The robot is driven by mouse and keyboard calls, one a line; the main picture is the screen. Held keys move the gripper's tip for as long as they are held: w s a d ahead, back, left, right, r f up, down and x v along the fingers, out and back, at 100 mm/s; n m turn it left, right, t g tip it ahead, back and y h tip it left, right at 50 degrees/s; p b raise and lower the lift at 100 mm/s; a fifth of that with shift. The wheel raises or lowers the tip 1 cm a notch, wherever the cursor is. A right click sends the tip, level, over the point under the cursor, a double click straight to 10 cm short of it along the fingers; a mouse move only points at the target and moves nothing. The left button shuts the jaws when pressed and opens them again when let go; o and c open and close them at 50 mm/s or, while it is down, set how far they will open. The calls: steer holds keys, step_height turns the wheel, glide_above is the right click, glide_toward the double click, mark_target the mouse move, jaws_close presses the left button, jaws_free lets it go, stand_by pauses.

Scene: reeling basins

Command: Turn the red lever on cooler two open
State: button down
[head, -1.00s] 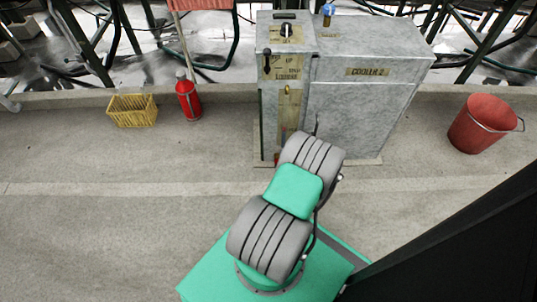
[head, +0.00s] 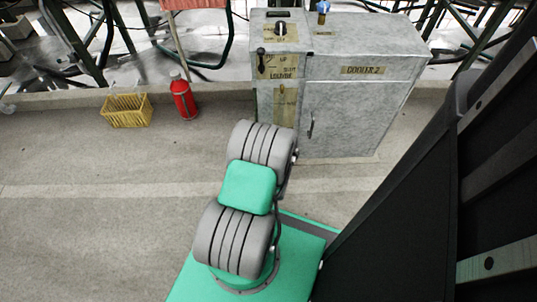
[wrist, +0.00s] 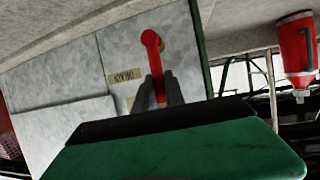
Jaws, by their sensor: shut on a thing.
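Cooler two is a grey mottled cabinet (head: 350,110) with a "COOLER 2" plate, standing against the low wall in the head view. It also fills much of the wrist view (wrist: 70,80). The red lever (wrist: 150,42) is on its panel, beside a small tan label. In the wrist view the lever runs from its round pivot down between the fingers. My gripper (wrist: 159,88) is shut on the lever's lower part. The lever and gripper are hidden behind my arm in the head view.
A red extinguisher (head: 184,98) and a yellow basket (head: 127,108) stand left of the cooler. Floor at left is clear.

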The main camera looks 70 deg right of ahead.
stand_by(0.3)
steer(key=c, duration=1.4)
jaws_free()
